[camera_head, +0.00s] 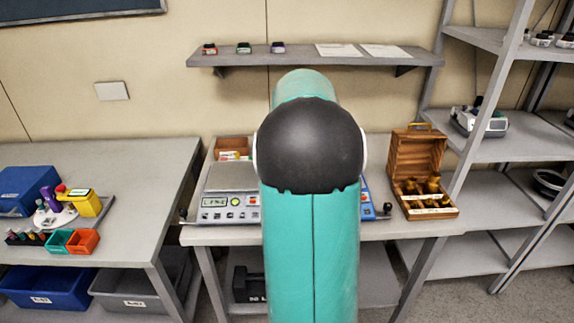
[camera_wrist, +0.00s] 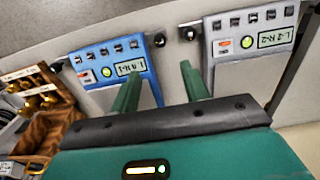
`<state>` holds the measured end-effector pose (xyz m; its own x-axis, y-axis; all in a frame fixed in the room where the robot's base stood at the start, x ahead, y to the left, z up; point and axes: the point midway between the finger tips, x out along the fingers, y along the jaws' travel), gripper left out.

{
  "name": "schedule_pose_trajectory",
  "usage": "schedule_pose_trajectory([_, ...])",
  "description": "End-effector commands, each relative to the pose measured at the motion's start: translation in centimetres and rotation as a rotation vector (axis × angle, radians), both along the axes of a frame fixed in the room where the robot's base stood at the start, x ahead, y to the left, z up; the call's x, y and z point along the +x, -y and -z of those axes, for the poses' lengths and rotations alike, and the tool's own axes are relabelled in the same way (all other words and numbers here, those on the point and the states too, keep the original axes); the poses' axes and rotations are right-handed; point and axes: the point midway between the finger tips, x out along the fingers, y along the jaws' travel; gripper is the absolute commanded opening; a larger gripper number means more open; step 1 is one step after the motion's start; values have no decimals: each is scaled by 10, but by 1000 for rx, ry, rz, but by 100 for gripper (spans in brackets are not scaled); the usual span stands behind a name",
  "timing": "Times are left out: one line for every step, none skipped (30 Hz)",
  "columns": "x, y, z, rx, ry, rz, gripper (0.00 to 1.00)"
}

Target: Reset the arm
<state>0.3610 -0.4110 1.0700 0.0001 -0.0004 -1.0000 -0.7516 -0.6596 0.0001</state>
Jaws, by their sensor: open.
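My gripper (camera_wrist: 160,70) shows in the wrist view with its two green fingers apart and nothing between them. I cannot tell whether the fingers touch either one. In the head view my arm covers the middle of the bench and hides the gripper.
An open wooden box (camera_head: 418,170) with brass pieces stands on the bench at right; it also shows in the wrist view (camera_wrist: 48,128). A wall shelf (camera_head: 300,58) hangs behind. Metal racks stand right. The left table (camera_head: 115,170) holds bins and tools.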

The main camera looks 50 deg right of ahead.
Motion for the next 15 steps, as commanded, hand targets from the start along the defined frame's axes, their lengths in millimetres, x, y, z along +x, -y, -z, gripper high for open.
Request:
schedule_pose_trajectory([0,0,0,0,0,0,46])
schedule_pose_trajectory([0,0,0,0,0,0,46])
schedule_pose_trajectory([0,0,0,0,0,0,46])
schedule_pose_trajectory([0,0,0,0,0,0,46])
schedule_pose_trajectory([0,0,0,0,0,0,46])
schedule_pose_trajectory([0,0,0,0,0,0,46])
schedule_pose_trajectory([0,0,0,0,0,0,46])
schedule_pose_trajectory([0,0,0,0,0,0,46])
schedule_pose_trajectory([0,-1,0,-1,1,-2,46])
schedule_pose_trajectory([1,-3,-1,-2,3,-5,46])
schedule_pose_trajectory([3,-6,-3,-4,6,-10,46])
schedule_pose_trajectory([5,-13,-6,-8,12,-22,46])
schedule_pose_trajectory([8,-20,-9,-11,19,-35,46])
schedule_pose_trajectory([11,-29,-13,-16,27,-50,46])
schedule_pose_trajectory([15,-44,-18,-23,40,-76,46])
